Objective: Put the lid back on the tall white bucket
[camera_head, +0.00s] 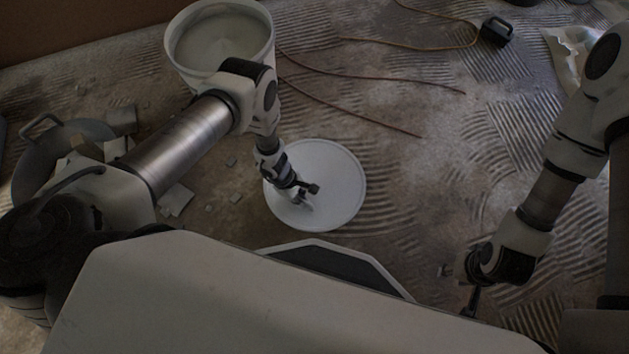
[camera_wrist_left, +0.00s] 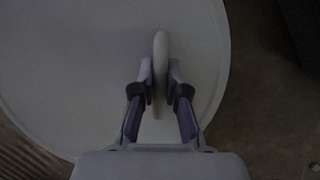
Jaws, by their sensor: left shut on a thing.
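The tall white bucket (camera_head: 262,35) stands open at the upper left of the head view, with pale grey material inside. The round white lid (camera_head: 340,185) is below it and to its right, near the middle of the view. My left gripper (camera_head: 308,198) is over the lid, shut on its upright handle. In the left wrist view the handle (camera_wrist_left: 161,60) stands between the two fingers (camera_wrist_left: 160,88), and the lid (camera_wrist_left: 70,70) fills most of the picture. I cannot tell whether the lid touches the floor. My right gripper (camera_head: 470,300) is low at the right, its fingers mostly hidden.
A dark tub with a handle (camera_head: 40,165) and broken pieces (camera_head: 175,198) lie at the left. A torn pale bag (camera_head: 566,55) is at the upper right. The floor right of the lid is clear.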

